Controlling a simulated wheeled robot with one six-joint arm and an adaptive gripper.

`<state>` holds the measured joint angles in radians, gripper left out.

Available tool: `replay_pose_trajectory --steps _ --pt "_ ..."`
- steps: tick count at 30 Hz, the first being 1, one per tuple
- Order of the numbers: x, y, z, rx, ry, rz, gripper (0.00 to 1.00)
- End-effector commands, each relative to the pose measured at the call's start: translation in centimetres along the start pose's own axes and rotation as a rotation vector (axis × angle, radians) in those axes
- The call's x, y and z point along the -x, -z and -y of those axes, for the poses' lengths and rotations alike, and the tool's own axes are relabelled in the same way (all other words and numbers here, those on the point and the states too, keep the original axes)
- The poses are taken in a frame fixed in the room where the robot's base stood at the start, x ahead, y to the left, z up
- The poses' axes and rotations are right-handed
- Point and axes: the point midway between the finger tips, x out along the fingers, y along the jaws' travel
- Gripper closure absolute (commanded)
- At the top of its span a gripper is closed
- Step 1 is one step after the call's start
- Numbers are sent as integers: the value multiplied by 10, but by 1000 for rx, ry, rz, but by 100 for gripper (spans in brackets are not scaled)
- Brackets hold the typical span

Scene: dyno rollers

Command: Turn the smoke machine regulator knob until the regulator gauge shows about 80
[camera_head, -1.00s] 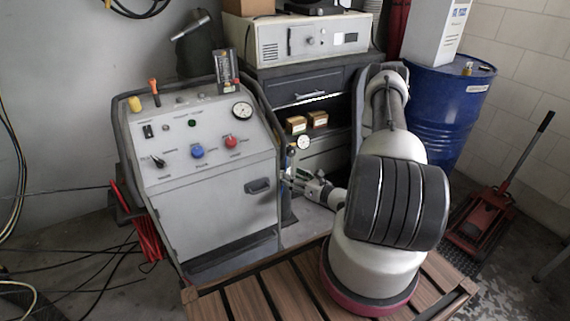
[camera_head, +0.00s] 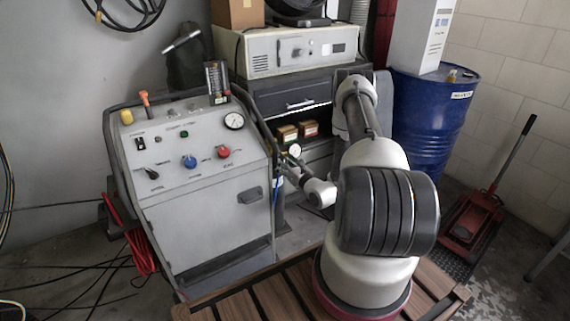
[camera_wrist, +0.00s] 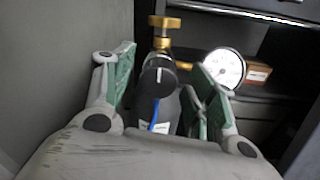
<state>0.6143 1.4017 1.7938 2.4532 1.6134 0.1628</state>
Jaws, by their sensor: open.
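In the wrist view a black regulator knob (camera_wrist: 158,77) with a white line mark, pointing nearly straight up, sits below a brass valve (camera_wrist: 163,32). My gripper (camera_wrist: 165,85) is open, with one green-padded finger left of the knob and the other to its right. I cannot tell whether either finger touches it. The round white regulator gauge (camera_wrist: 224,68) stands to the right, partly behind the right finger; its reading is too small to tell. In the head view the gauge (camera_head: 295,151) shows beside the machine, and my gripper (camera_head: 284,165) is just below it.
A grey control cabinet (camera_head: 205,205) with red and blue knobs stands close left of my gripper. A dark shelf unit (camera_head: 300,98) with small boxes (camera_head: 309,129) is behind. A blue drum (camera_head: 430,118) and red jack (camera_head: 474,220) are at the right.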

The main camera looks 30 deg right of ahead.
Motion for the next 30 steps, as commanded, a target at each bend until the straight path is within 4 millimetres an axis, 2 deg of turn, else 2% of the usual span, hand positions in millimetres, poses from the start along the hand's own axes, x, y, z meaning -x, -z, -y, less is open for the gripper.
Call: replay_pose_trajectory --steps 4,5,12,23,30 --pt "0 0 0 0 0 0 44" --pt "0 0 0 0 0 0 47" --pt "0 0 0 0 0 -1 89" --pt "1 0 0 -42 0 0 89" --pt "1 1 0 -183 -1 5 89"
